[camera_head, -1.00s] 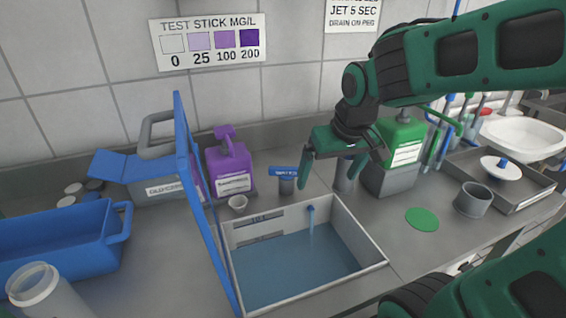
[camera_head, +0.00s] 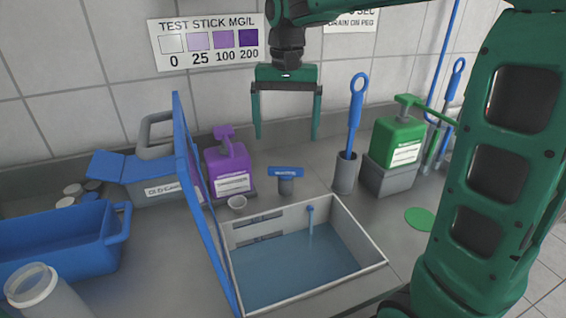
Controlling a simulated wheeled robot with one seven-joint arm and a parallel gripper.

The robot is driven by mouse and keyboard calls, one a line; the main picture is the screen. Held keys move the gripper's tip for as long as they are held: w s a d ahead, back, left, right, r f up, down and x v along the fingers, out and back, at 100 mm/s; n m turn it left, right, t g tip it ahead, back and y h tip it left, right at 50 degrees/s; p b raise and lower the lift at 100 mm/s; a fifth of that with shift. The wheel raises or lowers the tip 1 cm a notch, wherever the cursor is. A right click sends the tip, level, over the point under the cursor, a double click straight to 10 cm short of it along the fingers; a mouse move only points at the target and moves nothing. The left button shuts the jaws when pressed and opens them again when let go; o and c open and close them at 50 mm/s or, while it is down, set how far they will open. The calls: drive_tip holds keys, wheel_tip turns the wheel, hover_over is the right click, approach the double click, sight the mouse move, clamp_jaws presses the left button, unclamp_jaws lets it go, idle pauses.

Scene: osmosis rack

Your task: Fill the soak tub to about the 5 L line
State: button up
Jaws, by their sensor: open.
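The soak tub (camera_head: 345,287) is a white-walled basin set in the counter, with blue-tinted water in it. A thin blue stream or spout (camera_head: 311,222) stands at its back wall. Dark level markings show on the inner back-left wall, but I cannot read them. A tap with a blue lever handle (camera_head: 286,173) on a grey post stands behind the tub. My gripper (camera_head: 287,138) is open and empty, pointing down above and behind the tap handle, apart from it. Its two green fingers are spread wide.
A blue lid or panel (camera_head: 205,215) stands upright at the tub's left edge. A blue-handled brush (camera_head: 356,105) in a grey holder and a green pump bottle (camera_head: 397,140) stand right.

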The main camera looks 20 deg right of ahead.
sight(286, 167)
wheel_tip(286, 167, down, 10)
drive_tip(key=shift+r, duration=0.1)
idle(0.4)
drive_tip(key=c, duration=1)
drive_tip(key=shift+n, duration=2.6)
drive_tip(key=shift+c, duration=0.2)
drive_tip(key=o, duration=1)
drive_tip(key=shift+o, duration=0.2)
wheel_tip(286, 167, up, 11)
